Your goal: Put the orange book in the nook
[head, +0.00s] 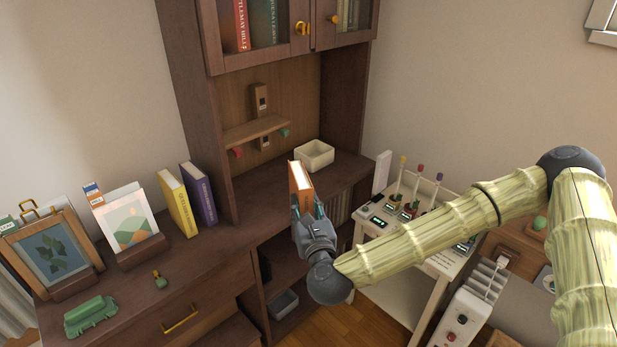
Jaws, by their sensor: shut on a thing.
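The orange book (301,184) is upright in my gripper (306,208), with its pale page edges showing at the top. My gripper is shut on the lower part of the book, and its fingertips are partly hidden. The book is in front of the open nook (243,98) of the dark wooden cabinet, near the front edge of the nook's floor (262,190). I cannot tell whether it touches that surface.
A cream bin (314,155) sits at the nook's back right. A small shelf (256,131) crosses the nook's back. Yellow (177,203) and purple (198,193) books stand left of the nook. A white cart (400,225) stands right. The nook's front left floor is clear.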

